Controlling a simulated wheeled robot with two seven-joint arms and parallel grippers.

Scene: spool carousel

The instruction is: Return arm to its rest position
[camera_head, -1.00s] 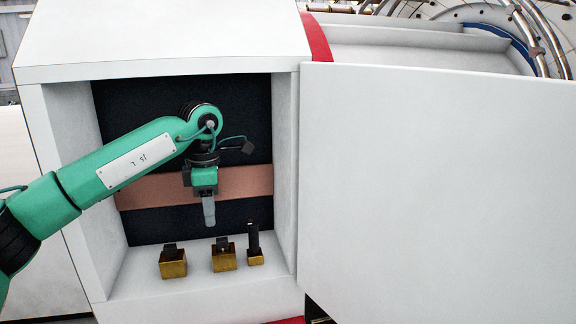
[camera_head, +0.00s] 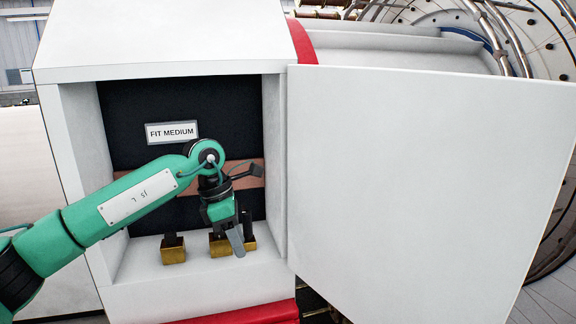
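My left arm comes in from the left and reaches into the open white cabinet (camera_head: 88,150). My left gripper (camera_head: 237,243) points down inside it, in front of the middle and right brass blocks. Its fingers show edge-on, so I cannot tell whether they are open or shut. The left brass block (camera_head: 173,256) with a dark top stands clear on the cabinet floor. The middle brass block (camera_head: 218,248) and the right brass block (camera_head: 250,244) with its taller dark post are partly hidden by the gripper. My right gripper is out of view.
A sign reading FIT MEDIUM (camera_head: 172,132) is on the dark back panel, above a copper-coloured band (camera_head: 250,172). The open white door (camera_head: 420,170) fills the right side. A large reel (camera_head: 535,40) stands behind it.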

